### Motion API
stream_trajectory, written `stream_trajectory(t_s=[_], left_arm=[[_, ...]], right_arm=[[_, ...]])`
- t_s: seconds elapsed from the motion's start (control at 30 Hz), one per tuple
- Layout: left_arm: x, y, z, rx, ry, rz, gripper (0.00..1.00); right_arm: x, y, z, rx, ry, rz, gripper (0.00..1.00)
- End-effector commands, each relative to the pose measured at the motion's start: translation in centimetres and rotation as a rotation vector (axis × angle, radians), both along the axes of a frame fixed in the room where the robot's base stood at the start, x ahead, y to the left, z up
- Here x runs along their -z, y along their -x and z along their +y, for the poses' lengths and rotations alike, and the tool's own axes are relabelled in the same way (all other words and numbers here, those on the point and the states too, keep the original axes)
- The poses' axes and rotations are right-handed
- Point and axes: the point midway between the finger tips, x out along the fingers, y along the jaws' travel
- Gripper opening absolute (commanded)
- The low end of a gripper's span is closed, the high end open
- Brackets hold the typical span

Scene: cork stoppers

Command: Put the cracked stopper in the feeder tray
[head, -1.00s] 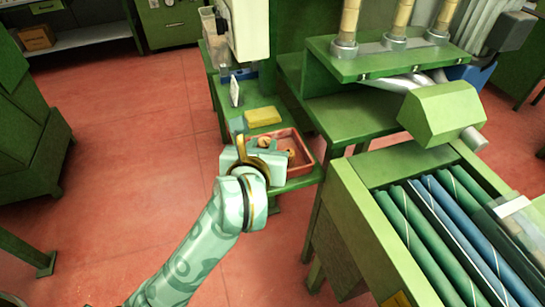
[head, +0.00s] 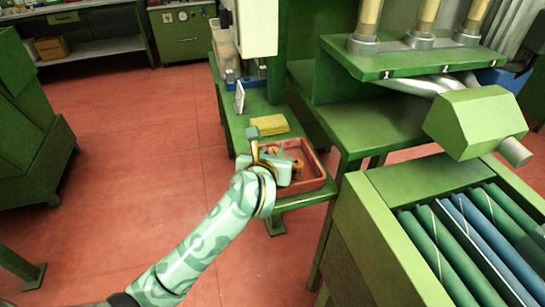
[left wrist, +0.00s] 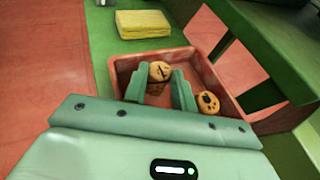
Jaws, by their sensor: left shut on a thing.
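My left gripper (left wrist: 160,86) is shut on a light brown cork stopper (left wrist: 160,70) with dark marks on its end. It is over the red-brown tray (left wrist: 206,66); I cannot tell whether the held stopper touches the tray floor. A second stopper (left wrist: 208,102), with dark spots on its end, is in the tray, right of the fingers. In the head view the tray (head: 322,172) stands on a green side bench, with the held stopper (head: 272,151) and the second stopper (head: 297,170) partly visible. Which stopper is cracked is not clear. My right gripper is not in view.
A yellow sponge-like block (head: 268,126) lies behind the tray, and a small white upright card (head: 239,98) stands farther back. A green machine (head: 385,210) with green and blue channels is at the right. Red floor is open at the left.

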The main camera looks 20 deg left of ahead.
Motion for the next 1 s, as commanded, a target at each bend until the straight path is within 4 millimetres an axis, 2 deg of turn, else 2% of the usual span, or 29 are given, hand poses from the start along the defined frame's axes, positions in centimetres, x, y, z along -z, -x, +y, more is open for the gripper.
stream_trajectory(t_s=[0.27,0.3,0.37,0.7,0.87,1.0], left_arm=[[0.3,0.1,0.0,0.000,0.000,0.003,0.06],[0.2,0.1,0.0,0.000,0.000,0.002,0.35],[0.1,0.1,0.0,0.000,0.000,0.002,0.48],[-0.5,0.2,0.0,0.001,0.000,0.000,0.48],[-1.8,2.7,-0.4,0.002,0.001,-0.002,0.48],[-3.2,5.9,-0.8,0.002,0.002,-0.002,0.48]], right_arm=[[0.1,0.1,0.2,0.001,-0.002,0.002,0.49],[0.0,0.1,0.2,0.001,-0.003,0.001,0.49],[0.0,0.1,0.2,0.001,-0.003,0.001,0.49],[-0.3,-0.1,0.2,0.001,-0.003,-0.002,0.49],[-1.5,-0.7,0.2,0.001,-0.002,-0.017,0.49],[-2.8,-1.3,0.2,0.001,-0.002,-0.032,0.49]])
